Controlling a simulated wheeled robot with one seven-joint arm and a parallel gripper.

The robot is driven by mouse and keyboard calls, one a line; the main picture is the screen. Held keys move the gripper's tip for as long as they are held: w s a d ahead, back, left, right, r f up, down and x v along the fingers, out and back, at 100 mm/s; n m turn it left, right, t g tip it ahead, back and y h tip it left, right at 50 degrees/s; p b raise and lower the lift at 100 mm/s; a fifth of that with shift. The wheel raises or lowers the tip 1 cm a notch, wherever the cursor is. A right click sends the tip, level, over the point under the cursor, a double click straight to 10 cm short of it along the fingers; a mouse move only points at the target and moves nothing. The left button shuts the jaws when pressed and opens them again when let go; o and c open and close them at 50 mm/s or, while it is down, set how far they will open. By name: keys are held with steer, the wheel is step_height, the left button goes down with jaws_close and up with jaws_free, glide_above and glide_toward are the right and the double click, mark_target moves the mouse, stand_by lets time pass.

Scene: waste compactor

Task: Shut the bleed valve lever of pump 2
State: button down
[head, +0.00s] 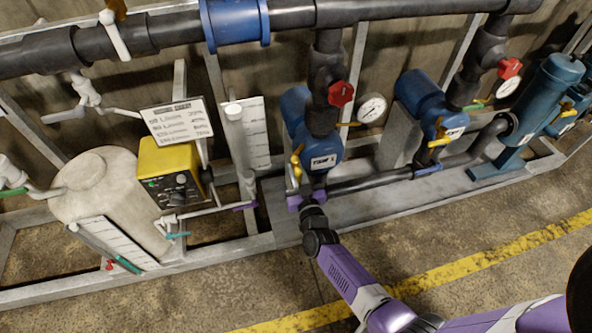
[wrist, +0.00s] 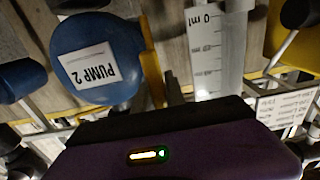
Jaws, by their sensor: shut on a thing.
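Pump 2 (head: 318,150) is a blue pump with a white label. The label reads PUMP 2, upside down, in the wrist view (wrist: 85,65). A yellow lever (head: 296,160) runs down the pump's left side. In the wrist view the yellow lever (wrist: 152,68) stands beside the pump and passes out of sight behind my gripper's body. My gripper (head: 307,199) is low in front of the pump, at the lower end of this lever, and is shut on it. The fingertips and the exact grip are hidden in the wrist view.
A red knob (head: 341,93) and a gauge (head: 372,107) sit above the pump. Another blue pump (head: 424,103) with a yellow lever is to the right. A yellow box (head: 170,172) and white tank (head: 100,190) stand left. Floor in front is open beyond the frame rail (head: 230,246).

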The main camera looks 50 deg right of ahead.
steer(key=shift+a+m, duration=0.1)
steer(key=shift+m, duration=0.2)
steer(key=shift+w+a+r+m+b, duration=0.2)
steer(key=shift+a+r+m+b, duration=0.3)
steer(key=shift+m, duration=2.35)
steer(key=shift+w+a+r+m+b, duration=0.2)
steer(key=shift+m+b, duration=0.5)
steer(key=shift+m, duration=2.2)
steer(key=shift+w+a+r+m+b, duration=0.25)
steer(key=shift+r+m+b, duration=0.3)
steer(key=shift+m, duration=2.3)
steer(key=shift+f, duration=0.1)
steer(key=c, duration=1.4)
jaws_free()
